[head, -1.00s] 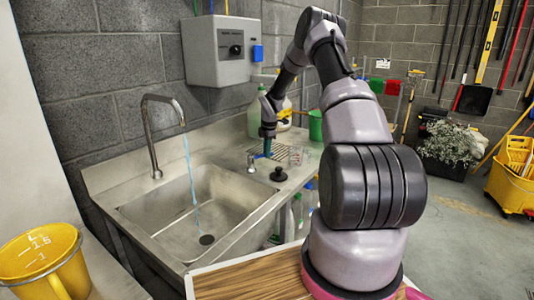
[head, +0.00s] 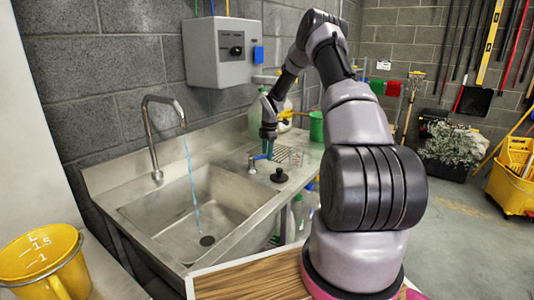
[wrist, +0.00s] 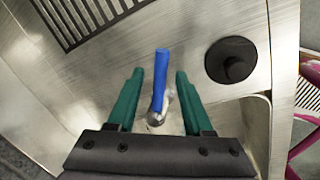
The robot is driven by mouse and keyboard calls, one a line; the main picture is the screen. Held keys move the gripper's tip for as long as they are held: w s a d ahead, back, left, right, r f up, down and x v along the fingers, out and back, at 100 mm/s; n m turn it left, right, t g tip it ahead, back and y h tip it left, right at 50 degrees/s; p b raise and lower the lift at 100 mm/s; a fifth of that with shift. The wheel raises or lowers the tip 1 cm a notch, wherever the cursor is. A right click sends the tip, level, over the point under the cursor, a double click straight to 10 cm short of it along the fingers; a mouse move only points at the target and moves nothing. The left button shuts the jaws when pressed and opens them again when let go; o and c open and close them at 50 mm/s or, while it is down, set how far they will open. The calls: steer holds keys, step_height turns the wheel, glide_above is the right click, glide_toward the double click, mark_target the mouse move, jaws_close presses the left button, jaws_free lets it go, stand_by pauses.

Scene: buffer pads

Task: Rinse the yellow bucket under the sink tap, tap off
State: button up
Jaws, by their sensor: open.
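The yellow bucket (head: 45,262) stands upright at the lower left, left of the sink, with scale marks on its wall. The steel sink basin (head: 205,210) is in the middle. The curved tap (head: 152,135) stands at its back left, and a thin blue stream of water (head: 191,175) falls from it into the basin. The blue tap lever (head: 256,157) is on the counter right of the basin. My gripper (head: 268,150) is over this counter. In the wrist view my open green fingers (wrist: 153,90) are either side of the blue lever (wrist: 160,82); I see no contact.
A black stopper (head: 279,175) lies on the counter near the lever, with a drain grille (wrist: 90,15) on the other side. Bottles (head: 285,110) and a green cup (head: 316,126) stand behind. A grey control box (head: 222,50) hangs on the wall.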

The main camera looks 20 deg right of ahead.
step_height(320, 180, up, 11)
steer(key=s, duration=0.2)
steer(key=shift+f, duration=0.2)
steer(key=shift+d, duration=0.1)
steer(key=s+a+r+m+t, duration=0.1)
steer(key=s+a+r+m, duration=0.4)
steer(key=s+r, duration=0.55)
steer(key=s+a+r+m+t, duration=0.1)
steer(key=s+a+r+m, duration=0.45)
steer(key=r, duration=0.75)
steer(key=s+a+r+m+t+y, duration=0.1)
steer(key=s+m, duration=0.5)
steer(key=s, duration=0.7)
steer(key=s+a+r+m+t+y, duration=0.1)
steer(key=s+a+r+m, duration=0.2)
steer(key=s, duration=1)
steer(key=m, duration=0.3)
steer(key=shift+s+r+t, duration=0.2)
steer(key=shift+s+t, duration=0.15)
steer(key=shift+t, duration=0.05)
